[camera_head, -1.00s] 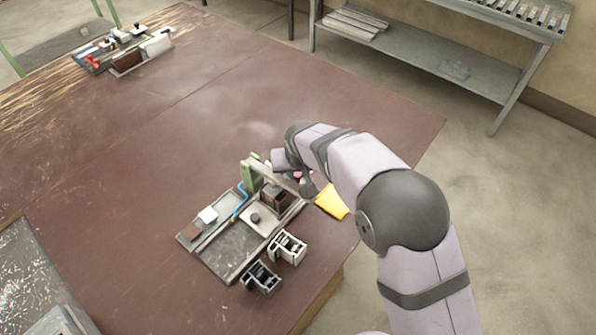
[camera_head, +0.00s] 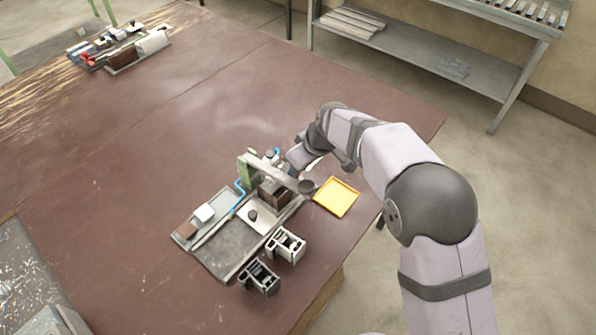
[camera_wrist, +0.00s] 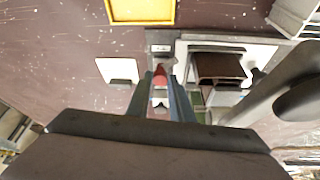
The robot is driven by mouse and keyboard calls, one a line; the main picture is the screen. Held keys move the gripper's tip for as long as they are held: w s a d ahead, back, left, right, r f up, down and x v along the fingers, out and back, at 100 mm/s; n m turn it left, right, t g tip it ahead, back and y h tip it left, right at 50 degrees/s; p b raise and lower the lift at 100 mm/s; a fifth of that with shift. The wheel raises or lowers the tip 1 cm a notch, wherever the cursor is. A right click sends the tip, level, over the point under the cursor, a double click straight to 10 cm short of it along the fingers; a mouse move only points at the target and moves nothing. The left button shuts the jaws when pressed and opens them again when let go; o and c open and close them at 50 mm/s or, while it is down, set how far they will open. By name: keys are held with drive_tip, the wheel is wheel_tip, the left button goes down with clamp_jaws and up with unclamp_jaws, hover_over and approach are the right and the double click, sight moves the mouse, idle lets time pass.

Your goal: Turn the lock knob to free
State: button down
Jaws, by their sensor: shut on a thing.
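The lock knob (camera_wrist: 160,78) shows as a small red piece between my fingertips in the wrist view. My gripper (camera_wrist: 163,86) is shut on it; the fingers hide most of it, so its exact turn cannot be read. In the head view my wrist comes down behind the clamp fixture, and the fingertips and knob are hidden or too small to make out. The fixture has a green upright (camera_head: 247,172) and a grey bar ending in a dark round disk (camera_head: 306,187). A brown block (camera_head: 272,193) sits under the bar; it also shows in the wrist view (camera_wrist: 218,68).
A yellow tray (camera_head: 337,197) lies right of the fixture. In the wrist view the bar and disk (camera_wrist: 300,98) are close to my gripper's right.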

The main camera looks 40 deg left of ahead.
drive_tip(key=n, duration=0.1)
drive_tip(key=n+g+b, duration=0.1)
drive_tip(key=n, duration=0.1)
drive_tip(key=shift+w+f, duration=0.15)
drive_tip(key=shift+w, duration=0.1)
drive_tip(key=n+g, duration=0.1)
drive_tip(key=n, duration=0.1)
drive_tip(key=shift+w+n, duration=0.1)
drive_tip(key=shift+n, duration=0.3)
drive_tip(key=shift+w+r+n+g+h+p, duration=0.15)
drive_tip(key=shift+n+g+h+p, duration=0.15)
drive_tip(key=shift+n, duration=0.3)
drive_tip(key=shift+s+r+n+g+h+p, duration=0.1)
drive_tip(key=shift+n+g+h+p, duration=0.1)
drive_tip(key=shift+n+p, duration=0.3)
drive_tip(key=shift+w+a+n+g+p, duration=0.1)
drive_tip(key=shift+n+g+p, duration=0.2)
drive_tip(key=shift+n+p, duration=0.8)
drive_tip(key=shift+f+n+h, duration=0.15)
drive_tip(key=shift+n+h, duration=0.15)
drive_tip(key=shift+n, duration=0.1)
drive_tip(key=c, duration=1.6)
unclamp_jaws()
